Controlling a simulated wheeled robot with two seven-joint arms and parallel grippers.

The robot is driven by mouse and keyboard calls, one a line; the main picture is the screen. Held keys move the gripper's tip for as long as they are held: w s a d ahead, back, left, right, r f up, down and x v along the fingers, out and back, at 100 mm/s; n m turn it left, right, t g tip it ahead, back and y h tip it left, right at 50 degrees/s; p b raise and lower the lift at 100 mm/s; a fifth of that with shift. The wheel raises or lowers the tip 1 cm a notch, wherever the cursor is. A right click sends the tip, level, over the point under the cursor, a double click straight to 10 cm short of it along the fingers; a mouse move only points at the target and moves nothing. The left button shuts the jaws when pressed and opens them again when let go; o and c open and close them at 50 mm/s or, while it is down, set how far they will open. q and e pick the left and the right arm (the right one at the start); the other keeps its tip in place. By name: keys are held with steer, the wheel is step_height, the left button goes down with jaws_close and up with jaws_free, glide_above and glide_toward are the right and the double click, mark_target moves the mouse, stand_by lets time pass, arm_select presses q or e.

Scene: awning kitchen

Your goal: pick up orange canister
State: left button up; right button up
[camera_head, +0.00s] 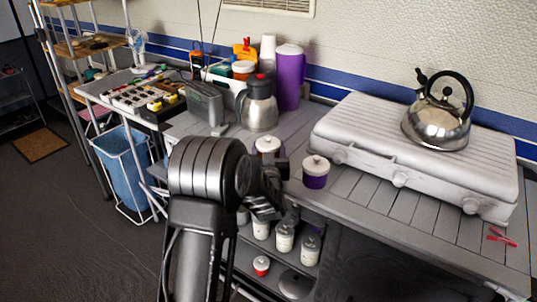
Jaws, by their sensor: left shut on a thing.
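My left gripper (274,178) reaches in from the bottom over the front edge of the grey slatted counter (390,214). It is shut on a small canister with a white lid (268,144). The gripper hides most of the canister's body, so its colour is hard to tell. I cannot tell if the canister still touches the counter. My right gripper is not in view.
A steel jug (258,106) and a tall purple container (290,77) stand behind. A white stove (400,150) with a kettle (436,120) fills the right. Several jars (284,238) stand on the shelf below. A blue bin (124,162) is at left.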

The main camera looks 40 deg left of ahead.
arm_select(q)
steer(key=c, duration=0.5)
step_height(320, 180, up, 10)
steer(key=shift+r+p, duration=0.1)
steer(key=shift+p, duration=0.4)
stand_by(0.4)
